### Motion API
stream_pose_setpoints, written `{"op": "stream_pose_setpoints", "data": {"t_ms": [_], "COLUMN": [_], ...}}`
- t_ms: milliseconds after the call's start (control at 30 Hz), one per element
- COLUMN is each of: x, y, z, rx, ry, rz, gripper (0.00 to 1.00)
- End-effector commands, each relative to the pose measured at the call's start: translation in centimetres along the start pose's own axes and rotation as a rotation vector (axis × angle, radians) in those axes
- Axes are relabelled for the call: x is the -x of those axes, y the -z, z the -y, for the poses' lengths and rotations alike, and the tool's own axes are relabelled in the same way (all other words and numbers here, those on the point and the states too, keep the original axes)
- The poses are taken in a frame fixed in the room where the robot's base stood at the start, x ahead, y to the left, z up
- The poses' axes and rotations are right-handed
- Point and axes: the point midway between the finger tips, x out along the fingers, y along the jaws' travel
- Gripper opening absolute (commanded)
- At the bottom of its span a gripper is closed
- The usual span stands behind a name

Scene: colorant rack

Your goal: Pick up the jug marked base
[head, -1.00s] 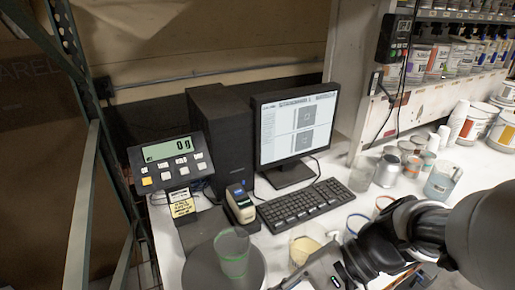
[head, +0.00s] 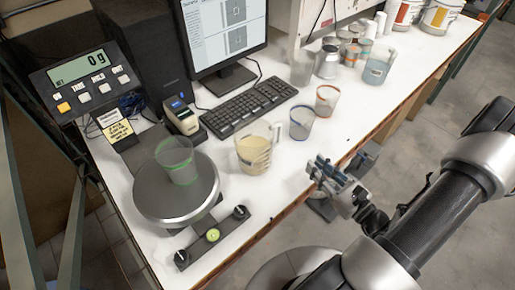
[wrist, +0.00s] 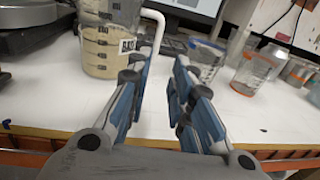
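The jug marked base (head: 255,150) is a clear measuring jug with cream liquid, standing upright on the white table right of the scale. In the wrist view the jug (wrist: 108,45) is at the upper left, with graduations, a partly visible label starting "BA" and a white handle on its right side. My gripper (head: 318,170) is at the table's front edge, to the right of the jug and apart from it. In the wrist view my gripper (wrist: 163,62) has its blue-padded fingers apart with nothing between them.
A round scale (head: 205,200) bears a green-banded cup (head: 177,160). A blue-rimmed cup (head: 301,122) and a red-rimmed cup (head: 327,100) stand right of the jug. A keyboard (head: 248,105) lies behind. The table's front edge (head: 345,160) is near my gripper.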

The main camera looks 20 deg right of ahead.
Motion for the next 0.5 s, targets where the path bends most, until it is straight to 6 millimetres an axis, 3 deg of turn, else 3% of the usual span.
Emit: {"op": "stream_pose_setpoints", "data": {"t_ms": [167, 500], "x": [-2.1, -8.7], "y": [0.2, 0.2], "z": [-0.1, -0.2], "rx": [-0.003, 0.000], "ry": [-0.001, -0.004], "rz": [-0.001, 0.000], "gripper": [0.21, 0.21]}}
